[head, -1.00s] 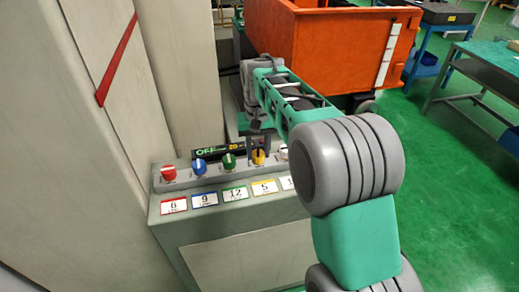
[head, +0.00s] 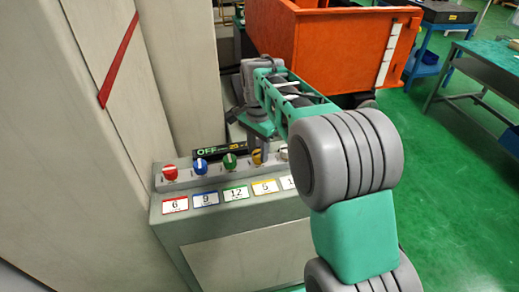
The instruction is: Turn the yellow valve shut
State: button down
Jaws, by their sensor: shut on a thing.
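The yellow valve (head: 257,157) is a round knob on the sloped top of a grey panel, fourth from the left in a row of coloured knobs. My gripper (head: 262,152) comes down on it from above, and its fingers are shut on the knob. The fingers and wrist hide much of the valve, so its exact angle is hard to read. A yellow-edged label (head: 265,186) with the number 5 sits below it. A dark sign (head: 212,152) behind the knobs reads OFF at its left end, and its right part is partly covered.
A red knob (head: 170,172), a blue knob (head: 201,167) and a green knob (head: 230,161) stand to the left. A white knob (head: 284,153) is close on the right, partly behind my arm. An orange bin (head: 330,50) stands behind. Tall beige cabinet walls (head: 95,110) close off the left.

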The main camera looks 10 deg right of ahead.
aim_at(258, 153)
jog(key=shift+m, duration=2.2)
jog(key=c, duration=0.9)
grip_release()
notch_tip(258, 153, up, 8)
jog(key=shift+f+b, duration=0.1)
jog(key=shift+b, duration=0.3)
